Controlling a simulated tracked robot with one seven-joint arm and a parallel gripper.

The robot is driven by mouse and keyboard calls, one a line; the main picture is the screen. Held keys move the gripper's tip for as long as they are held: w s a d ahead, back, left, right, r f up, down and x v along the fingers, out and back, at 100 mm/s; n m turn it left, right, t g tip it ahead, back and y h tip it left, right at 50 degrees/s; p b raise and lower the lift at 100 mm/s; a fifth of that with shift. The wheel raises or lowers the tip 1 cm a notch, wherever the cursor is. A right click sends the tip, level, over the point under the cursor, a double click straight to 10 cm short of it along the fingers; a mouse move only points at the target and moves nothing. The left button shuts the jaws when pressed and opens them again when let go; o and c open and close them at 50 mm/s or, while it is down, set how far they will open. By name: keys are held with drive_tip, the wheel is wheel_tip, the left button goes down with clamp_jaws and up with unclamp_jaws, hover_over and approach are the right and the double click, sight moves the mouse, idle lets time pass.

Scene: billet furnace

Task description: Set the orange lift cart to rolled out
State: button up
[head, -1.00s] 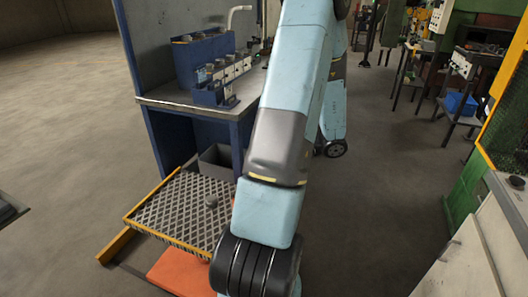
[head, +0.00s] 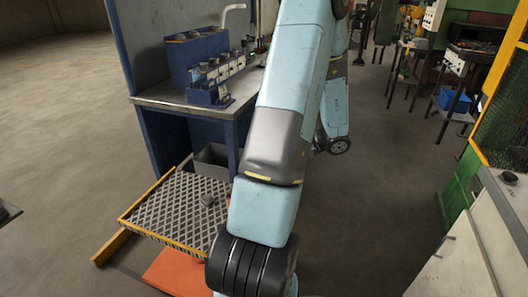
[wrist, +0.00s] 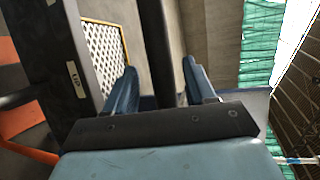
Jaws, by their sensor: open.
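The orange lift cart shows at the bottom of the head view as a flat orange plate (head: 176,271), partly cut off by the frame edge and my arm. A grey lattice platform with a yellow-orange edge (head: 182,210) stands beside and above it; I cannot tell whether it belongs to the cart. In the wrist view, orange parts (wrist: 18,118) show at the left edge. My gripper (wrist: 162,84) is open, its two blue fingers apart. A dark upright bar (wrist: 160,45) appears between the fingers; I cannot tell whether they touch it. The gripper is out of sight in the head view.
A blue workbench (head: 192,110) with a grey top stands behind the platform, with a grey bin (head: 212,160) beneath. A light cabinet (head: 462,262) and green machine guard stand at the right.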

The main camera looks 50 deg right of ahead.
drive_tip(key=v, duration=1.1)
drive_tip(key=w+a+r+n+g+h, duration=0.1)
drive_tip(key=w+a+r+n+g, duration=0.2)
drive_tip(key=a, duration=0.4)
drive_tip(key=w+a+r+g, duration=0.3)
drive_tip(key=w+a+g, duration=0.1)
drive_tip(key=w+a, duration=0.15)
drive_tip(key=w+a+r+n+g+h, duration=0.1)
drive_tip(key=w+a+r+n+g, duration=0.2)
drive_tip(key=a, duration=0.4)
drive_tip(key=s+a+r+n+t+h, duration=0.2)
drive_tip(key=a+r+h, duration=0.2)
drive_tip(key=a, duration=0.6)
drive_tip(key=s+a+r+n+t+h, duration=0.1)
drive_tip(key=a+r+h, duration=0.4)
drive_tip(key=a, duration=0.6)
drive_tip(key=shift+s+r+n+t, duration=0.4)
drive_tip(key=shift+r+n, duration=0.2)
drive_tip(key=shift+r, duration=0.1)
